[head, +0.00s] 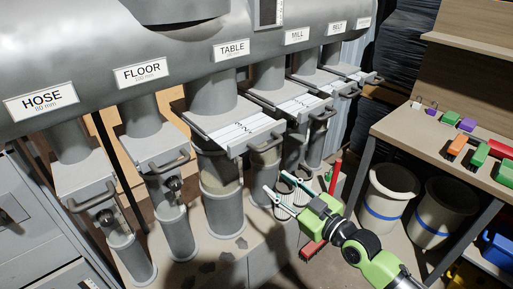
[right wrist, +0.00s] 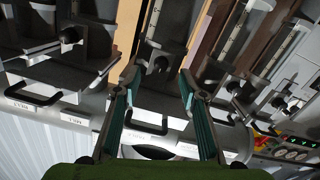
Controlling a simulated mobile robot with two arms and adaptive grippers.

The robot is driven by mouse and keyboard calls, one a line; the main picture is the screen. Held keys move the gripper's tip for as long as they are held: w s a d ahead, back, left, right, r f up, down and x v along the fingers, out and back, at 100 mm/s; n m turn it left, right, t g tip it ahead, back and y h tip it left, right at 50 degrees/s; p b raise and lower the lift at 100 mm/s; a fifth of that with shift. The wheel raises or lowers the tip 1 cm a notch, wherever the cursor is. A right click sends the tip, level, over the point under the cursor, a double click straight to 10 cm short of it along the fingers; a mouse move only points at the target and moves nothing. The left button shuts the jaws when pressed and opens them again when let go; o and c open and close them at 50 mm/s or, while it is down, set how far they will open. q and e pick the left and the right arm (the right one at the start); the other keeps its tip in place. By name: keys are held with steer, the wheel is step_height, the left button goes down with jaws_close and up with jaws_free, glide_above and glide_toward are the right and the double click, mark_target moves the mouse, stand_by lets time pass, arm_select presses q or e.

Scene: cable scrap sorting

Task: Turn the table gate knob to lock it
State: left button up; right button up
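The table gate (head: 230,125) is under the TABLE label (head: 232,50), in the middle of the row. Its plate with a scale and front handle sticks out towards me, and its knob is hidden in the head view. My right gripper (head: 274,188) is open, below and to the right of that handle. In the right wrist view the gates show upside down. A dark round knob (right wrist: 160,65) shows between the open fingertips of my right gripper (right wrist: 160,80). I see no contact. The labels there are too small to read surely. My left gripper is not in view.
The floor gate knob (head: 174,184) and hose gate knob (head: 105,216) show at left. The mill gate (head: 300,107) stands close above my right gripper. Blue-banded buckets (head: 386,198) and a workbench (head: 425,130) with coloured items are at right.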

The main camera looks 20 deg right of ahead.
steer(key=w+a+r, duration=0.1)
steer(key=w+a, duration=0.1)
steer(key=w, duration=0.4)
steer(key=w+a+r+p, duration=0.1)
steer(key=w+a+r, duration=0.1)
steer(key=w, duration=0.4)
steer(key=shift+w+a+n+y, duration=0.3)
steer(key=shift+w+a+y, duration=0.1)
steer(key=shift+a, duration=0.45)
steer(key=shift+r, duration=0.1)
jaws_close()
